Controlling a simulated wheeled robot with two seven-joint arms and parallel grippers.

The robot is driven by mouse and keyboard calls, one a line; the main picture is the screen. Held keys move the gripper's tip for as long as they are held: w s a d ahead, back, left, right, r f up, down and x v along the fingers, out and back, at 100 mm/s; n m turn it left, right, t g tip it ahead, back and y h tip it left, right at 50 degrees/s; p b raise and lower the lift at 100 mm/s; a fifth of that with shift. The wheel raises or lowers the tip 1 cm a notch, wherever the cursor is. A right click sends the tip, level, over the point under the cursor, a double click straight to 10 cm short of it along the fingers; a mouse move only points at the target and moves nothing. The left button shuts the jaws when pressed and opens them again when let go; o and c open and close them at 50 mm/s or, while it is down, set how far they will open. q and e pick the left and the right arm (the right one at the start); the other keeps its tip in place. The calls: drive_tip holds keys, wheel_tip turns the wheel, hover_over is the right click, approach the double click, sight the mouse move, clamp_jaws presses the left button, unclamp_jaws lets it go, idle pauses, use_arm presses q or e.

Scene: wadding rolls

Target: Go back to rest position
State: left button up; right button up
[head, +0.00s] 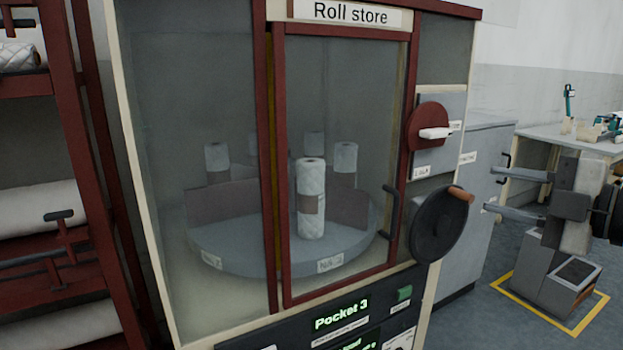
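My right gripper (490,190) is at the right of the head view, with its two grey fingers pointing left. The fingers are apart and nothing shows between them. It appears in front of the grey cabinet's side and the floor, to the right of the roll store (350,13), with no visible contact. My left gripper is out of view. Behind the store's red-framed door, which looks shut, a white wadding roll (311,190) stands upright on the grey turntable (250,256). Other rolls stand further back between dividers.
A black handwheel (432,230) and a red disc with a white handle (428,124) stick out from the store's front. A display reads "Pocket 3" (341,314). A red rack (75,130) stands left. A bench (540,132) and a yellow-outlined pedestal (550,285) are right.

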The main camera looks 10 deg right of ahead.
drive_tip(key=s+a+f+m+g+p, duration=0.1)
drive_tip(key=a+f+m+p, duration=0.1)
drive_tip(key=a+f+m, duration=0.5)
drive_tip(key=s+a+f+p, duration=0.15)
drive_tip(key=a+f, duration=0.35)
drive_tip(key=f, duration=0.6)
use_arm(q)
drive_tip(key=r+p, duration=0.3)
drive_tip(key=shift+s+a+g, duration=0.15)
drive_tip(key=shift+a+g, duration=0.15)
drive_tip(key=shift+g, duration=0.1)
use_arm(e)
drive_tip(key=s+a+f+m+g+h, duration=0.1)
drive_tip(key=s+a+f+m+h, duration=0.1)
drive_tip(key=s+f+m, duration=0.4)
drive_tip(key=s+a+f+m+g+h, duration=0.1)
drive_tip(key=s+a+f+m+h, duration=0.2)
drive_tip(key=s+f+m, duration=0.3)
wheel_tip(320, 180, down, 3)
drive_tip(key=shift+s+a, duration=0.55)
drive_tip(key=shift+s, duration=0.45)
